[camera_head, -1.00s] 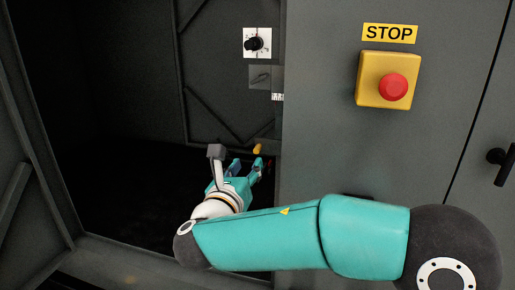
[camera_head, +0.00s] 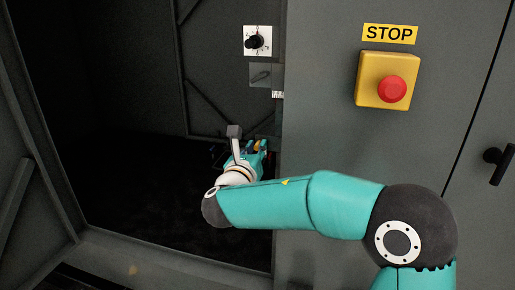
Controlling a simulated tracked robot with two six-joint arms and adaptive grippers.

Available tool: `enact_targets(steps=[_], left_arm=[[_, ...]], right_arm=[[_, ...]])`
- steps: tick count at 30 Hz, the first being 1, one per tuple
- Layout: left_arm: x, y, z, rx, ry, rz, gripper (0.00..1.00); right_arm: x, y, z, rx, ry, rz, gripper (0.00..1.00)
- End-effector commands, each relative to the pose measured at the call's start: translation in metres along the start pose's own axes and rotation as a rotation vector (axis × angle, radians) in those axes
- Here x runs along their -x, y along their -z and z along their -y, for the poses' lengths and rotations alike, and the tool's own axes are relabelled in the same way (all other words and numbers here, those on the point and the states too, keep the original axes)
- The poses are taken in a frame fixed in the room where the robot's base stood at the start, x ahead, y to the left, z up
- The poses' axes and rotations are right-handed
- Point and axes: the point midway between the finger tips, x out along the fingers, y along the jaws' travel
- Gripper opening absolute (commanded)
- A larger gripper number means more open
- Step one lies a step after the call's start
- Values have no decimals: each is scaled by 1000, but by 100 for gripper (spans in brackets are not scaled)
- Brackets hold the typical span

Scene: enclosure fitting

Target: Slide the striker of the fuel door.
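A small orange-yellow piece (camera_head: 262,145) shows at the inner right edge of the dark open compartment; I cannot tell if it is part of the striker. My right gripper (camera_head: 255,147) is teal and reaches into the compartment right at this piece. Its fingertips are small and partly hidden by my own wrist, so I cannot tell whether they hold the piece or stand around it. My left gripper is not in view. No part is clearly recognisable as the fuel door's striker.
A white plate with a black knob (camera_head: 256,41) and a grey plate with a small lever (camera_head: 261,75) sit above the gripper. A yellow box with a red STOP button (camera_head: 391,89) is on the grey front panel. A black handle (camera_head: 498,164) is at right. The compartment's left side is clear.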

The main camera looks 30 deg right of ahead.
Motion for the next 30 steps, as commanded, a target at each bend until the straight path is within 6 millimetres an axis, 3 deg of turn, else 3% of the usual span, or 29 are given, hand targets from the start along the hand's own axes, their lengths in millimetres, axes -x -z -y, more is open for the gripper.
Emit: enact_targets(steps=[1,3,24,25,29,30], left_arm=[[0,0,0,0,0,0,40],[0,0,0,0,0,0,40],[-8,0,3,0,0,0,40],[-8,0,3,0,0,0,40],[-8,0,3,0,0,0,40],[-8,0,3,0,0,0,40]], right_arm=[[0,0,0,0,0,0,10],[0,0,0,0,0,0,0],[0,2,10,1,2,-2,0],[0,2,10,1,2,-2,19],[0,2,10,1,2,-2,41],[0,2,10,1,2,-1,41]])
